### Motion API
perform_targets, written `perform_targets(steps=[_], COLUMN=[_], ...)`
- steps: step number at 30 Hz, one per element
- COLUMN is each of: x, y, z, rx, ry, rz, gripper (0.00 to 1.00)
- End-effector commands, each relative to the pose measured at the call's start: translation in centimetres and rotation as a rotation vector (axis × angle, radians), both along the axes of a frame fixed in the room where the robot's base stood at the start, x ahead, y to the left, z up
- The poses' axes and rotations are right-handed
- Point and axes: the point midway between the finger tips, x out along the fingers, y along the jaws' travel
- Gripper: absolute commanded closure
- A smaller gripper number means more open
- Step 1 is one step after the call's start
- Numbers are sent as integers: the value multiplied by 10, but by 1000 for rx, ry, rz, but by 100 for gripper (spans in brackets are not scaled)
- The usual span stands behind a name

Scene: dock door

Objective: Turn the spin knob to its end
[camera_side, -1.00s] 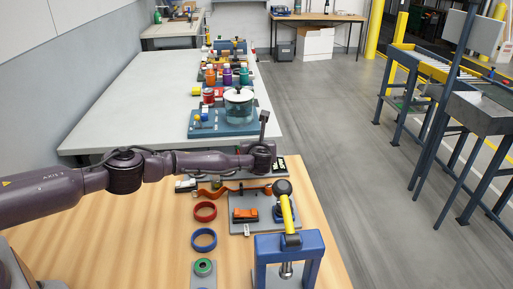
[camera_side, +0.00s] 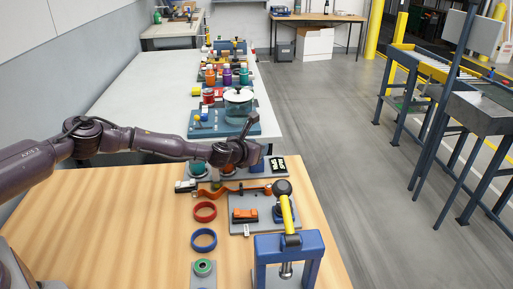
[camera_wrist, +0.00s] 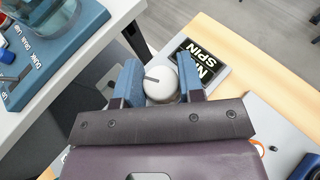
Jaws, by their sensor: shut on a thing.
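The spin knob (camera_wrist: 160,86) is a round, pale grey-white knob with a dark line on its top. It sits beside a black label with "SPIN" (camera_wrist: 195,62) in the wrist view. My gripper (camera_wrist: 160,78) has one blue finger on each side of the knob and is shut on it. In the side view my gripper (camera_side: 235,153) is low over the back of the wooden table and hides the knob. The label also shows there (camera_side: 277,165), just right of my gripper.
A green knob (camera_side: 197,169) stands left of my gripper. In front lie an orange wavy strip (camera_side: 230,190), a red ring (camera_side: 205,211), a blue ring (camera_side: 204,239) and a blue press (camera_side: 290,250). A clear pot (camera_side: 238,106) stands on the grey table behind.

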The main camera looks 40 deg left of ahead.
Motion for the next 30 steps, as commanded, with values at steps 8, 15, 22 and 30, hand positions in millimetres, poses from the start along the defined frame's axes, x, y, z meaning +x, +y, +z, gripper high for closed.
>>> perform_targets(steps=[8, 15, 22, 30], x=[-4, -4, -4, -3], y=[-1, -1, -1, -1], z=[-9, -9, -9, -6], rx=[-2, -2, -2, -1], ry=[16, 16, 16, 11], rz=[-96, -118, -118, -116], gripper=[88, 88, 88, 40])
